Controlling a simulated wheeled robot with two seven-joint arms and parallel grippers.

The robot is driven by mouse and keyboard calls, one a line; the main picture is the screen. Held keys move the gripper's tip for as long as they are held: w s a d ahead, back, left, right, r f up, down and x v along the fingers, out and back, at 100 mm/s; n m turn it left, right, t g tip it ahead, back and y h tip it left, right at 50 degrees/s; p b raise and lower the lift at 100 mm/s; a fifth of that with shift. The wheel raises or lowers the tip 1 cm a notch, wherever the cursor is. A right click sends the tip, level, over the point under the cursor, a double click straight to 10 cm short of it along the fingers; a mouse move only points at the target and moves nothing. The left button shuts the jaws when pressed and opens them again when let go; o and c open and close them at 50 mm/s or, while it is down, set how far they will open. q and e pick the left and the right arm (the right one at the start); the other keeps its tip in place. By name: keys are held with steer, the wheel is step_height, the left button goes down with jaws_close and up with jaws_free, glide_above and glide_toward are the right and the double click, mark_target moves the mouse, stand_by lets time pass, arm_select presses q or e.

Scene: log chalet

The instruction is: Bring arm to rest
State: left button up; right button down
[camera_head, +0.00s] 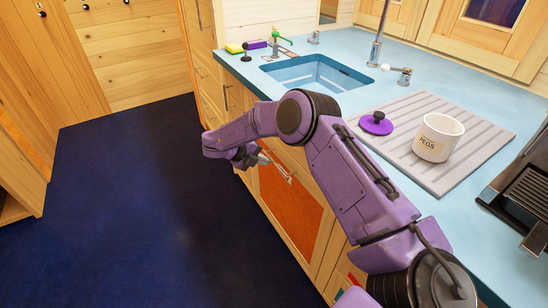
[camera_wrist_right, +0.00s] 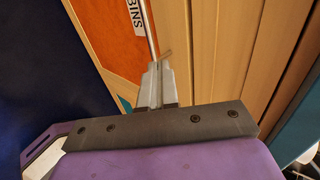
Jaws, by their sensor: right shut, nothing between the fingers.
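My purple right arm reaches across the head view from the lower right. Its right gripper (camera_head: 265,160) is in front of the cabinet below the counter, by a metal bar handle (camera_head: 284,174). In the right wrist view the two grey fingers of this gripper (camera_wrist_right: 157,82) are together and hold nothing. The handle (camera_wrist_right: 147,25) shows just beyond the fingertips there; I cannot tell whether they touch it. My left gripper is not in view.
The blue counter (camera_head: 335,97) runs beside the arm. A white PEGS jar (camera_head: 437,138) and purple lid (camera_head: 376,123) sit on a grey draining board (camera_head: 460,168). A sink (camera_head: 315,74) is behind. An orange cabinet front (camera_head: 290,210) is shut. Dark floor at left is clear.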

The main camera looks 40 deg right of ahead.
steer(key=shift+v, duration=1.5)
steer(key=s+a+f+n+t+y, duration=0.1)
steer(key=s+a+f+n+t, duration=0.25)
steer(key=s+f+n, duration=0.55)
steer(key=s+a+f+n+t+y, duration=0.1)
steer(key=s+a+f+n+t, duration=0.3)
steer(key=n, duration=1)
steer(key=s+f+n+g+y, duration=0.1)
steer(key=s+f+n+y, duration=0.1)
steer(key=s, duration=1)
steer(key=s+f+n+g+y+p, duration=0.1)
steer(key=s+f+n, duration=0.3)
steer(key=s, duration=0.8)
steer(key=shift+s+a+f+n+g+y, duration=0.2)
steer(key=shift+f+n+g+y, duration=0.2)
steer(key=shift+n, duration=0.7)
